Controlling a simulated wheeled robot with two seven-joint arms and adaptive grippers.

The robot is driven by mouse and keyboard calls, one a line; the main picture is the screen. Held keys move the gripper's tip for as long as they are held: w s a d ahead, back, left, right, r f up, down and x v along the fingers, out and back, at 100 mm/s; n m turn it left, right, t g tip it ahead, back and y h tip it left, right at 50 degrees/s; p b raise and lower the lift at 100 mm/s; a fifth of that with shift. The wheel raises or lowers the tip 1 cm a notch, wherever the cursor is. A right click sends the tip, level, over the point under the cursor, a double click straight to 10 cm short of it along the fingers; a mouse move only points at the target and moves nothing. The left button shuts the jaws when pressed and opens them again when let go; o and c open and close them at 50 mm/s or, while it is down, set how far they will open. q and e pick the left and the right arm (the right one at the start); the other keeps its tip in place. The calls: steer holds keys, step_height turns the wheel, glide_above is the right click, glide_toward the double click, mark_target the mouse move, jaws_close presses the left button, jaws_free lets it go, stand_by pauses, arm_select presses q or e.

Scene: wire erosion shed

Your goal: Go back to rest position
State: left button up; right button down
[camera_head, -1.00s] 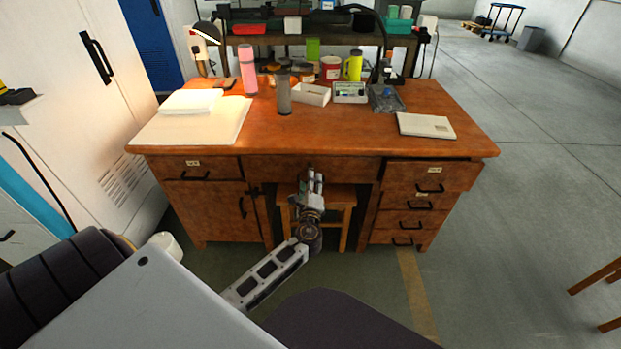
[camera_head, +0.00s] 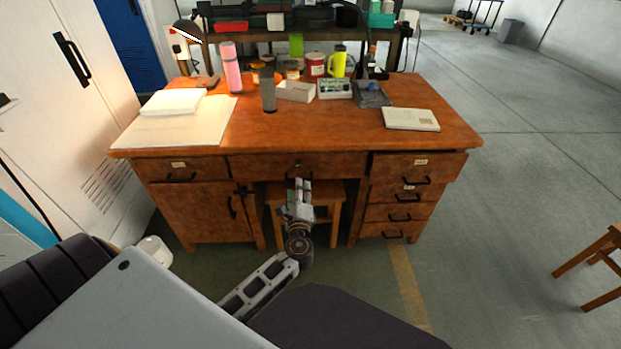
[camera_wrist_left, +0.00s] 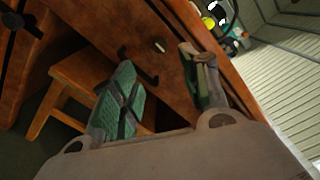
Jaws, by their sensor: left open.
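My left gripper (camera_head: 299,188) is in front of the wooden desk (camera_head: 300,140), low before its middle drawer and above a wooden stool. In the left wrist view the left gripper (camera_wrist_left: 160,85) shows its two green-padded fingers spread apart with nothing between them. The drawer front with a dark handle (camera_wrist_left: 140,65) lies beyond the fingers. It cannot be told whether the fingertips touch the drawer. My right gripper is not in view.
The wooden stool (camera_head: 328,192) stands under the desk. A pink bottle (camera_head: 231,68), a grey cup (camera_head: 268,96), a white box (camera_head: 295,92) and papers (camera_head: 205,120) are on top. A white cabinet (camera_head: 60,90) stands left. Open floor (camera_head: 530,170) lies right.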

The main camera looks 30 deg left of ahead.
arm_select(q)
steer(key=shift+f, duration=0.1)
